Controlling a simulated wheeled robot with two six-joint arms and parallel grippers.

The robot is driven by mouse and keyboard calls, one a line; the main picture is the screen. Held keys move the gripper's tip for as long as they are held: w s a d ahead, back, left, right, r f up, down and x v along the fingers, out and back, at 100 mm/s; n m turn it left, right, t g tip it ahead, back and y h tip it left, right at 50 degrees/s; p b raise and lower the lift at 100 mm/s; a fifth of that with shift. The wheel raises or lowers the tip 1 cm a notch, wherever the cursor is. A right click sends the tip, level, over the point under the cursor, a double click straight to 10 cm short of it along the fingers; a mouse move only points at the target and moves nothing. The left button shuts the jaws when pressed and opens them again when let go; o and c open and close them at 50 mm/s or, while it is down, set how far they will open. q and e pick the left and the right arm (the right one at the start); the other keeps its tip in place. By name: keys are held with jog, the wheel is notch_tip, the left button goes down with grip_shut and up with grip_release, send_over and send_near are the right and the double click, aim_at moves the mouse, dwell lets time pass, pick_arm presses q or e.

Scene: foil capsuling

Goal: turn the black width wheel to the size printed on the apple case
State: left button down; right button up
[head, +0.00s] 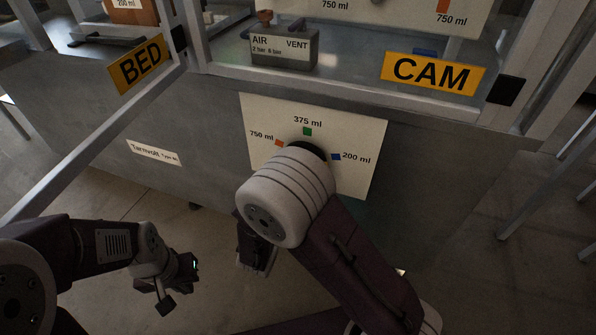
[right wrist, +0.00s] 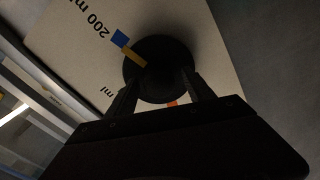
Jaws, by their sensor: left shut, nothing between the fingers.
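The black width wheel (right wrist: 158,62) sits on a cream plate (right wrist: 215,40) in the right wrist view. Its yellow pointer (right wrist: 131,56) lines up with the blue mark (right wrist: 119,38) beside "200 ml". In the head view the wheel's top (head: 308,149) shows behind my right arm. My right gripper (right wrist: 163,74) has its fingers spread, one on each side of the wheel; contact is too dark to make out. My left gripper (head: 182,272) is shut and empty, low at left. A brown-orange box (head: 133,13) with a "200 ml" label is cut off at top left; I see no apple on it.
The plate's marks are orange for 750 ml (head: 279,143), green for 375 ml (head: 307,131) and blue for 200 ml (head: 336,157). Floor is free at lower left.

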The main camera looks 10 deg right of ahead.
jog(key=shift+a, duration=0.1)
jog(key=p+v, duration=0.3)
jog(key=v, duration=0.6)
dwell(0.3)
